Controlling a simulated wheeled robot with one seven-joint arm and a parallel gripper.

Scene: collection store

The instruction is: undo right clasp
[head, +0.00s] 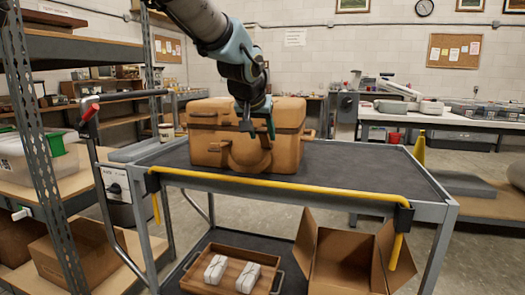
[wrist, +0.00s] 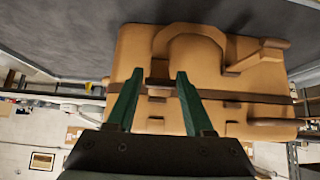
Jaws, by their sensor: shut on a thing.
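A tan case (head: 222,117) with a dark band around it stands on the cart's top; it also fills the middle of the wrist view (wrist: 240,112). Its arched handle (head: 247,157) is on the front face. My gripper (head: 258,128) reaches down from above at the front right of the case. In the wrist view, my green fingers (wrist: 158,78) are on either side of the small right clasp (wrist: 159,70), shut on it; the fingers partly hide it. The left clasp (wrist: 262,55) sticks out at a slant on the handle's other side.
The grey cart top (head: 345,168) is clear right of the case, with a yellow rail (head: 290,187) along its front. A tray (head: 228,277) with two white bundles and an open carton (head: 345,258) sit below. A shelf rack (head: 50,130) stands at left.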

